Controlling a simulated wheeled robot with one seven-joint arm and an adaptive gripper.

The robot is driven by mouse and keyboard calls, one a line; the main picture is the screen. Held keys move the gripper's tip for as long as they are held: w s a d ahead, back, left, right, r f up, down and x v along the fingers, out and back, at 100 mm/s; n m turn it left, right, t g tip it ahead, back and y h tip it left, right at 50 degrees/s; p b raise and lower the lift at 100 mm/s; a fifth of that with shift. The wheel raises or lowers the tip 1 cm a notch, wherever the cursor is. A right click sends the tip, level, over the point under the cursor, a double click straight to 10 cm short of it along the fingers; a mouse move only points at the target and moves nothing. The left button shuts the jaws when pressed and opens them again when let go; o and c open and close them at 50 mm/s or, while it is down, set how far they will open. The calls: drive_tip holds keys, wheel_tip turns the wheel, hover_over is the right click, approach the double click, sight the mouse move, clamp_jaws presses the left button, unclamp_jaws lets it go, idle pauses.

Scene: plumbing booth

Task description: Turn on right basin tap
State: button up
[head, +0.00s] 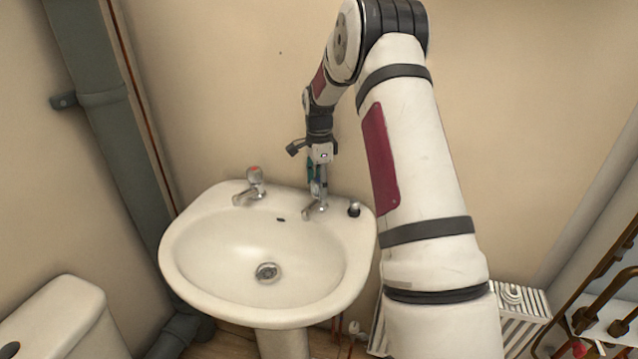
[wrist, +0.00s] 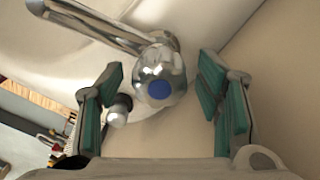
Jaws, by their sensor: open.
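The right basin tap (head: 316,207) is chrome and stands on the basin's back right rim. In the wrist view its round head with a blue cap (wrist: 160,88) sits between my two open fingers, and its spout runs to the upper left. My gripper (wrist: 165,100) is open, with green-padded fingers on both sides of the tap head and visible space on each side. In the head view my gripper (head: 318,182) points down over this tap and hides its top. The left tap (head: 253,184), with a red cap, stands apart on the rim.
The white basin (head: 190,245) stands against the beige wall. A small chrome-topped fitting (head: 354,209) is on the rim right of the tap, also seen near the left finger in the wrist view (wrist: 119,108). A toilet cistern (head: 60,318) is lower left; a radiator (head: 520,310) is lower right.

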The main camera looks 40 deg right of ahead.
drive_tip(key=shift+c, duration=0.6)
drive_tip(key=c, duration=1.1)
drive_tip(key=shift+o, duration=0.3)
